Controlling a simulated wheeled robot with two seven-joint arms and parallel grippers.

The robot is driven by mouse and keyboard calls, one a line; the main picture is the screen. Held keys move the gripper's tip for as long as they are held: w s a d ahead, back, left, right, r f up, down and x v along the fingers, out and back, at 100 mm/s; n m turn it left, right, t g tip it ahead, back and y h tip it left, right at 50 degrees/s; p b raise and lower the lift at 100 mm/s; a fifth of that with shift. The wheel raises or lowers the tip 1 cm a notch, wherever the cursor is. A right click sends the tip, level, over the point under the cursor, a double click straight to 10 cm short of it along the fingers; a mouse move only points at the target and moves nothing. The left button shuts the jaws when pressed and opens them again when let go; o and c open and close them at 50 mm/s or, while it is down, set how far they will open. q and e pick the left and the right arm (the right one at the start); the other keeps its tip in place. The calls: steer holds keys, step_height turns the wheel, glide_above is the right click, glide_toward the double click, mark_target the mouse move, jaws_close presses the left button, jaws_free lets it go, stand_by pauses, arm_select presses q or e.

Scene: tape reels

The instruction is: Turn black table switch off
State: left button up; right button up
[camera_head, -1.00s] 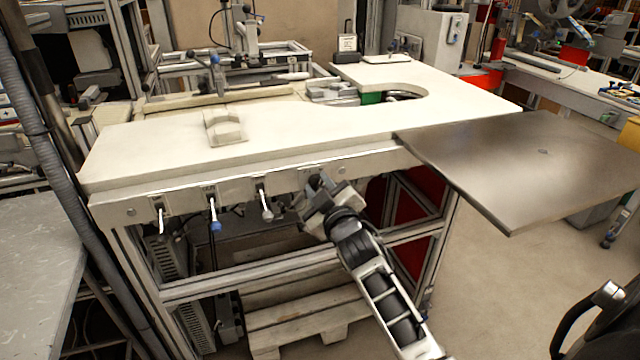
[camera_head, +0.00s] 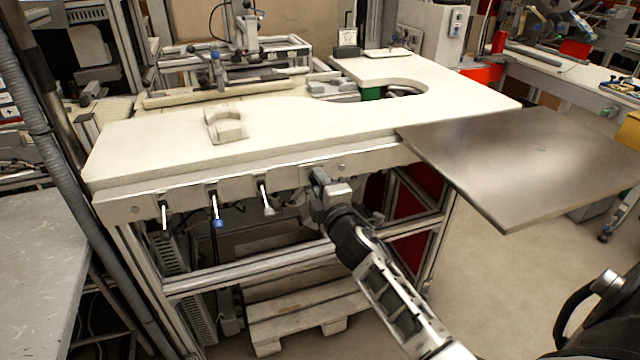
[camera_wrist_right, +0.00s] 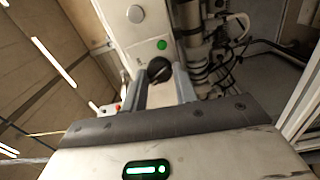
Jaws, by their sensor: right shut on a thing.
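The black table switch (camera_wrist_right: 159,69) is a dark round knob on a light panel under the table, seen in the right wrist view between my fingers. My right gripper (camera_wrist_right: 160,82) has its two grey fingers on either side of the knob and is shut on it. In the head view my right gripper (camera_head: 322,186) is at the table's front rail, and it hides the knob there. A green round light (camera_wrist_right: 162,45) and a white round button (camera_wrist_right: 135,13) are on the panel beyond the knob. My left gripper is not in view.
The white-topped table (camera_head: 290,125) has several hooks along its front rail, one a blue-tipped hook (camera_head: 218,222). A grey metal plate (camera_head: 530,160) juts out at the right. A wooden pallet (camera_head: 300,315) lies below. The floor at right is open.

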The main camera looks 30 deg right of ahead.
steer(key=shift+n, duration=0.6)
steer(key=o, duration=1)
steer(key=shift+c, duration=0.2)
steer(key=b+v, duration=0.1)
steer(key=v, duration=1.5)
steer(key=shift+w+a, duration=0.1)
steer(key=s+a+f+m+g+y, duration=0.3)
steer(key=s+a+f+m, duration=0.2)
steer(key=a+f+m, duration=0.1)
steer(key=s+a+f+m+g+y, duration=0.3)
steer(key=s+a+f+m+y, duration=0.1)
steer(key=a+f+m, duration=0.3)
steer(key=s+a+f, duration=0.1)
steer(key=a+f, duration=0.1)
steer(key=a, duration=0.1)
steer(key=shift+s+g, duration=0.3)
steer(key=shift+g, duration=0.1)
